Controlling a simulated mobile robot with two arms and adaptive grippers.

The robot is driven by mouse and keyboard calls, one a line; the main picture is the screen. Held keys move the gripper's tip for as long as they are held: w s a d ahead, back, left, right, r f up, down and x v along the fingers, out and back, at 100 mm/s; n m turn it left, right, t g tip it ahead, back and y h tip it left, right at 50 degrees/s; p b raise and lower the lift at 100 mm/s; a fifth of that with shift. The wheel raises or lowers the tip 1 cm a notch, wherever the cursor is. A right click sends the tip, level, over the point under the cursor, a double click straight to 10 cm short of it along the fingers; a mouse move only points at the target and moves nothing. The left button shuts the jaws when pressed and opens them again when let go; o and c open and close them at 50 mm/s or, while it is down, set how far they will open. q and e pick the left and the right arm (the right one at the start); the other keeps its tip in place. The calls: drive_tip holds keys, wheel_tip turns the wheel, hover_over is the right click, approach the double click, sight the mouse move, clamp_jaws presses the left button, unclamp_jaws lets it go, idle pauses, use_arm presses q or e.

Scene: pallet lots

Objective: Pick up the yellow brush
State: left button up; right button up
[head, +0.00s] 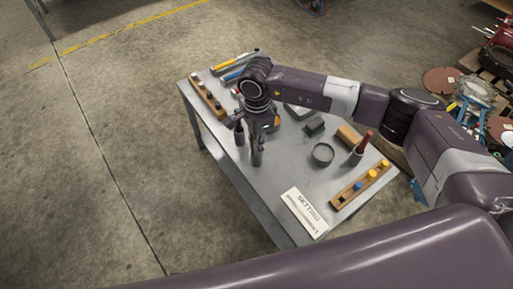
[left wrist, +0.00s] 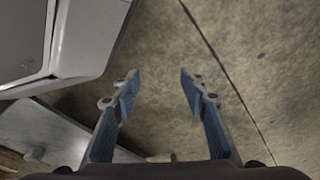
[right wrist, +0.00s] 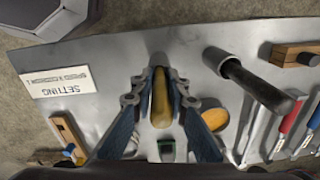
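The yellow brush (right wrist: 160,100) shows in the right wrist view as a yellow handle pointing up at the camera. Its lower end is at a grey metal holder (right wrist: 157,42); I cannot tell how deep it sits. My right gripper (right wrist: 160,79) is closed in around the handle, one finger against each side. In the head view the right gripper (head: 250,126) is above the grey holder (head: 257,158) near the table's left edge, and its fingers hide the brush. My left gripper (left wrist: 158,74) is open and empty, over the floor away from the tabletop.
A dark-handled tool (right wrist: 255,84) leans from a second holder close beside the right gripper. The grey table (head: 258,201) also bears a label card (head: 304,212), wooden peg blocks (head: 360,186), a dark ring (head: 323,154) and a red-topped bottle (head: 360,148). Open floor lies left.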

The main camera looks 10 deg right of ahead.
clamp_jaws()
drive_tip(key=shift+r, duration=0.1)
